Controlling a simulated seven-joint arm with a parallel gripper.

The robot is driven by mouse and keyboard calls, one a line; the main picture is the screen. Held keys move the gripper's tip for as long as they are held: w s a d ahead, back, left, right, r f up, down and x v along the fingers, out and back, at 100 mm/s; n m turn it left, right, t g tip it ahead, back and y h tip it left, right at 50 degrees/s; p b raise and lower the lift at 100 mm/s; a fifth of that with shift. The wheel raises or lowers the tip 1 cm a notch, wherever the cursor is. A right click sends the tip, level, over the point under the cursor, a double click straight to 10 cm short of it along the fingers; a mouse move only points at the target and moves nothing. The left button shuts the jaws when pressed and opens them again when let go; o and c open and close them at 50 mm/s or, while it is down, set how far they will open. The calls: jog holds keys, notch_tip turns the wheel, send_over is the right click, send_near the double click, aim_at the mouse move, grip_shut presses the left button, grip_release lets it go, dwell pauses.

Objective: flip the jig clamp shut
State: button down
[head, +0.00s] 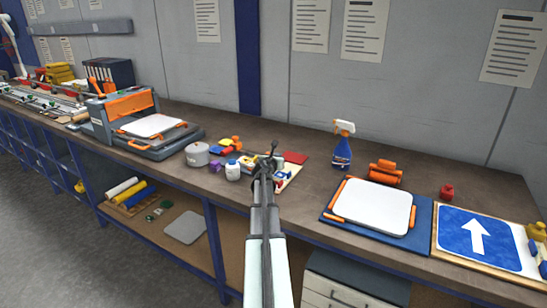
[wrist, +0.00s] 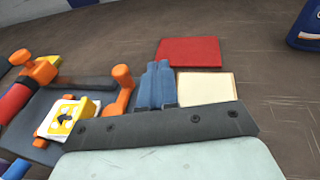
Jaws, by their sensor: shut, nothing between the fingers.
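My gripper (head: 269,158) is over the small jig near the middle of the bench, with its fingers together and empty. In the wrist view my gripper's two blue-grey fingers (wrist: 157,68) lie side by side. An orange lever-like part with a rounded knob, likely the jig clamp (wrist: 122,84), stands just left of the fingers on a dark grey jig base (wrist: 88,92). I cannot tell whether they touch. A white plate with a yellow piece bearing a black mark (wrist: 70,117) sits on the base. My arm hides much of the jig in the head view.
A red square (wrist: 190,51) and a cream block (wrist: 206,87) lie right of the fingers. A grey pot (head: 197,155) and white jar (head: 233,171) stand left. A spray bottle (head: 342,147) and a blue board (head: 420,237) with a white plate are right.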

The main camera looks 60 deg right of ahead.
jog(key=s+a, duration=0.1)
jog(key=s, duration=0.2)
jog(key=s+a+r, duration=0.1)
jog(key=s+a, duration=0.1)
jog(key=s, duration=0.1)
jog(key=s+a+r, duration=0.1)
jog(key=s, duration=0.2)
jog(key=shift+s+a+r, duration=0.15)
jog(key=shift+a+r, duration=0.05)
jog(key=shift+a, duration=0.2)
